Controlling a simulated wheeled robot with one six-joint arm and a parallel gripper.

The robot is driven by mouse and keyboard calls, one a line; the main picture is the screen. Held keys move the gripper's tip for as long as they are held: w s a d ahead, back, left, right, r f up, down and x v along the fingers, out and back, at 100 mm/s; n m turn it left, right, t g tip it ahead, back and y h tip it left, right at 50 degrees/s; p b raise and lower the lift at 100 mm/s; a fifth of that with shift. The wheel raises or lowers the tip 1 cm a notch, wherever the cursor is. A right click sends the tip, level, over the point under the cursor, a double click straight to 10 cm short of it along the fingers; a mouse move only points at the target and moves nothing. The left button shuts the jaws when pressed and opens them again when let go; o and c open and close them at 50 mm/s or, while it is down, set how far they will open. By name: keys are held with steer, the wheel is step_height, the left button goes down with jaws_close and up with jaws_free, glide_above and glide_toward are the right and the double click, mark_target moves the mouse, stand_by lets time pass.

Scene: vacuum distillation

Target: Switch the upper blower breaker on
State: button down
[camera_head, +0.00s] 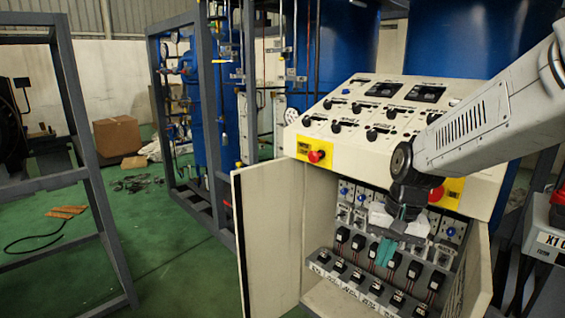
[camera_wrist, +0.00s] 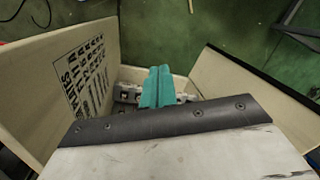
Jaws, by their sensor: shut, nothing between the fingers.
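The control cabinet (camera_head: 285,225) stands with its lower doors open. Inside is an upper row of breakers (camera_head: 345,215) with blue-topped parts, and below it a row of black switches (camera_head: 375,285) on a sloped, labelled ledge. I cannot read which one is the upper blower breaker. My gripper (camera_head: 384,252) has teal fingers, shut and empty, in front of the middle of the cabinet opening, close to the breakers. In the wrist view the teal fingers (camera_wrist: 157,88) point down into the cabinet and hide part of the switch row (camera_wrist: 128,93). Whether they touch a breaker is unclear.
The sloped panel (camera_head: 385,105) with knobs and red emergency stops (camera_head: 317,156) overhangs the opening. A grey frame (camera_head: 85,150) stands at left. Green floor between is mostly clear.

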steer(key=s+d+r+n, duration=0.1)
steer(key=s+r, duration=0.1)
steer(key=s, duration=0.5)
steer(key=s+d+r+n+h, duration=0.1)
steer(key=s+d+r, duration=0.1)
steer(key=s, duration=0.6)
steer(key=s+d+r+n+t, duration=0.1)
steer(key=s+d+r, duration=0.1)
steer(key=s, duration=0.6)
steer(key=shift+r+h, duration=0.4)
steer(key=shift+r, duration=0.4)
steer(key=shift+d, duration=0.1)
